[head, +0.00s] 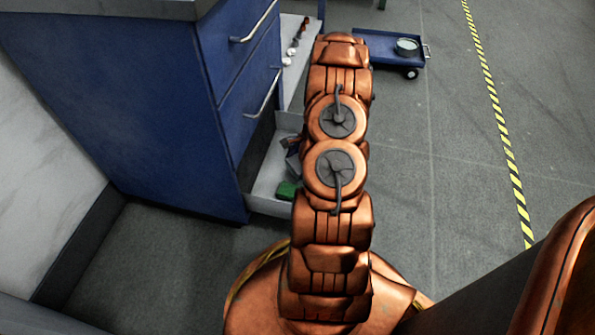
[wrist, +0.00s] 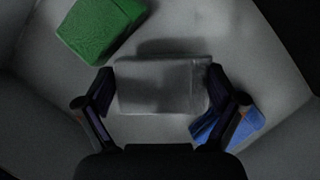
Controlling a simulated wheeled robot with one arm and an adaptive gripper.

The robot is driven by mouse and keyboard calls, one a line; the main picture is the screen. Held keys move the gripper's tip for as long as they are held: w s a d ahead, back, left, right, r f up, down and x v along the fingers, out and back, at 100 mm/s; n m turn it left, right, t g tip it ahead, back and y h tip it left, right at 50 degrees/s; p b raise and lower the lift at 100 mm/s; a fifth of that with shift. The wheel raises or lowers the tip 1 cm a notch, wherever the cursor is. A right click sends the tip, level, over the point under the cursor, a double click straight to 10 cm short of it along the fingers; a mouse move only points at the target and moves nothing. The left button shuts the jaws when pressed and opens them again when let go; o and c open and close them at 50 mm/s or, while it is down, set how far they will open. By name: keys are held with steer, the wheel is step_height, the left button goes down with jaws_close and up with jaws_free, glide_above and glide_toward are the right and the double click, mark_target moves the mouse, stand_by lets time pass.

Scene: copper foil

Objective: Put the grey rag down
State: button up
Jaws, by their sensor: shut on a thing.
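In the wrist view, the grey rag (wrist: 160,86) is a flat, folded grey piece between the fingers of my gripper (wrist: 160,92). My gripper is shut on it, with one finger at each end. The rag is over the pale floor of an open drawer (wrist: 205,30), with a dark shadow just behind it. I cannot tell whether it touches the drawer floor. In the head view, my arm hides most of the drawer (head: 268,172), and the gripper is hard to make out there.
A green block-like thing (wrist: 100,27) lies in the drawer at upper left of the rag. A blue thing (wrist: 240,124) lies by the right finger. Drawer walls are close around. A blue cabinet (head: 140,110) stands left; a blue cart (head: 385,48) stands behind on the floor.

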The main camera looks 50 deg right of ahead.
steer(key=shift+f+b, duration=0.4)
steer(key=shift+f, duration=0.95)
steer(key=shift+f, duration=0.1)
steer(key=o, duration=0.8)
steer(key=shift+o, duration=0.2)
steer(key=p+v, duration=0.4)
steer(key=v, duration=0.8)
steer(key=shift+p, duration=0.35)
